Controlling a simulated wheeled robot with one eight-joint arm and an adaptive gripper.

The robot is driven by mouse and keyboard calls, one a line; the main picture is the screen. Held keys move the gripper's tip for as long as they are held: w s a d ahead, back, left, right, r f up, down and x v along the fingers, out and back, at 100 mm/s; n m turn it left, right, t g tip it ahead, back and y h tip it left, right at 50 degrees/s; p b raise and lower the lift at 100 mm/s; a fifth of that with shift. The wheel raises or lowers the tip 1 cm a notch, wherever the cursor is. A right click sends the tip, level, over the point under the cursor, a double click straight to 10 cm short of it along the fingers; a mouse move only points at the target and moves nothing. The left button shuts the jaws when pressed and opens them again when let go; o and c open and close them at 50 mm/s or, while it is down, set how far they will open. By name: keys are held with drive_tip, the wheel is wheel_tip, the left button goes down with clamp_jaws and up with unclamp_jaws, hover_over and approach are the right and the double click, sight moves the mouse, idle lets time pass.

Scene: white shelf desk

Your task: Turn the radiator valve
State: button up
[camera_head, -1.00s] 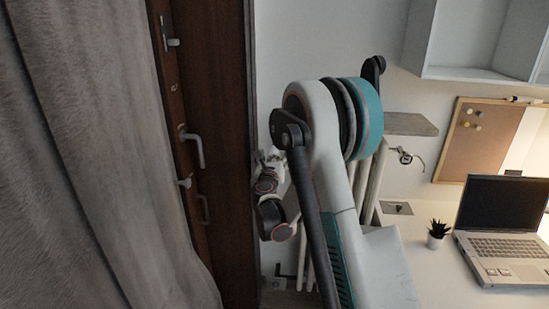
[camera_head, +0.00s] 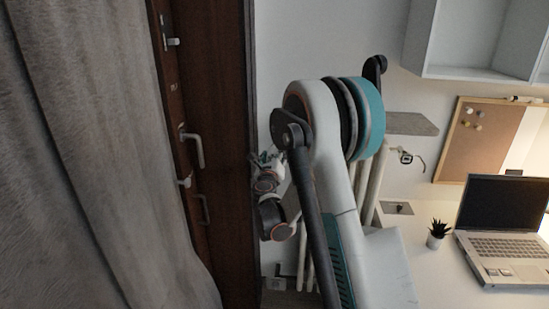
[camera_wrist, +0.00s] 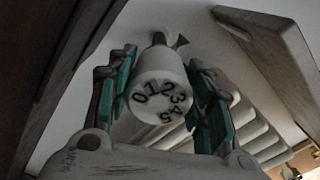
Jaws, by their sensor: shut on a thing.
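The radiator valve knob (camera_wrist: 160,88) is white and round, with dark numbers from 0 to 5 on its face. It shows in the middle of the wrist view. My gripper (camera_wrist: 161,75) has its green-padded fingers on both sides of the knob and is shut on it. In the head view my gripper (camera_head: 265,160) is small, at the wall beside the dark wooden frame, mostly behind my arm. I cannot make out the knob there.
The white radiator (camera_head: 371,185) stands behind my arm, under a grey wooden shelf (camera_head: 411,124). A dark wooden door frame (camera_head: 215,120) and grey curtain (camera_head: 85,160) are at left. A desk with a laptop (camera_head: 505,230) and small plant (camera_head: 438,232) is at right.

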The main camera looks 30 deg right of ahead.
drive_tip(key=n, duration=0.5)
drive_tip(key=shift+a+f+b, duration=0.1)
drive_tip(key=shift+b, duration=0.2)
drive_tip(key=shift+n, duration=0.3)
drive_tip(key=o, duration=1)
drive_tip(key=shift+o, duration=0.2)
drive_tip(key=v, duration=1.2)
